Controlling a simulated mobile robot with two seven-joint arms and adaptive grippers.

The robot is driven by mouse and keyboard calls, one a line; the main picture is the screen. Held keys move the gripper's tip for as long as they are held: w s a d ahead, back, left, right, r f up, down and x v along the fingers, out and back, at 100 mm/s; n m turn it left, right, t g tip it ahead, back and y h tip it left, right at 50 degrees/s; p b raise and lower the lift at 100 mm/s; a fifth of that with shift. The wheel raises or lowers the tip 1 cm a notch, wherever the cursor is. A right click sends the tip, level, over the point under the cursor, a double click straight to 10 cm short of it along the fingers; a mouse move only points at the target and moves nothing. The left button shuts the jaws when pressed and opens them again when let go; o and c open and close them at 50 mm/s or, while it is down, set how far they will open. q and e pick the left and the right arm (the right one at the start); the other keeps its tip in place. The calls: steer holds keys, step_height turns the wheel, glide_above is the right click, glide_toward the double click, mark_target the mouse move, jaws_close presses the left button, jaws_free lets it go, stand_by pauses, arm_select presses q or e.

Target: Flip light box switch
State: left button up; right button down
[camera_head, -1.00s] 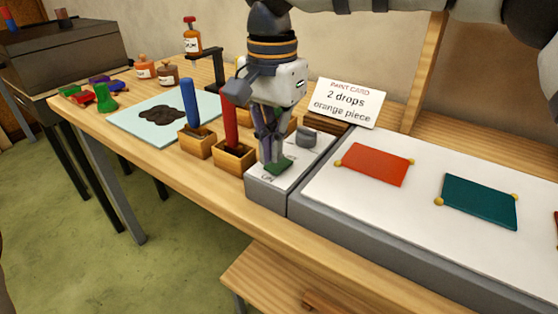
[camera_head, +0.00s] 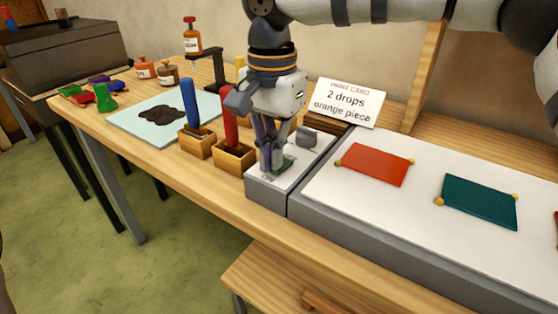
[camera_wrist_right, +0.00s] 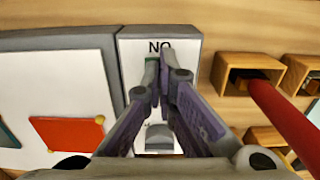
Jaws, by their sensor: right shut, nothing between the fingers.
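The light box (camera_head: 400,245) is a grey slab with a white top. At its left end is a grey switch box (camera_head: 265,194) with a white top plate. A green switch piece (camera_head: 286,163) shows on that plate, partly hidden behind my fingers. My right gripper (camera_head: 271,170) is shut, empty and pointing down at the switch. In the right wrist view its fingertips (camera_wrist_right: 158,88) are over the plate beside a sliver of the green piece (camera_wrist_right: 150,72), below upside-down lettering. I cannot tell whether they touch it. My left gripper does not show.
A grey knob-like part (camera_head: 306,137) stands behind the switch. Wooden holders with a red handle (camera_head: 231,120) and a blue handle (camera_head: 189,102) stand close on the left. A paint card (camera_head: 345,102) is behind. Orange (camera_head: 376,164) and teal (camera_head: 480,201) pieces lie on the light box.

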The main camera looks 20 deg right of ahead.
steer(key=shift+s+f, duration=0.1)
steer(key=shift+f, duration=0.25)
step_height(320, 180, up, 6)
steer(key=shift+f+p, duration=0.1)
steer(key=shift+p, duration=0.5)
steer(key=shift+r, duration=0.7)
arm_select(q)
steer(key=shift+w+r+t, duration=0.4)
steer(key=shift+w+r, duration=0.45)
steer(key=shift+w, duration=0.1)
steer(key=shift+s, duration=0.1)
arm_select(e)
steer(key=shift+f, duration=0.1)
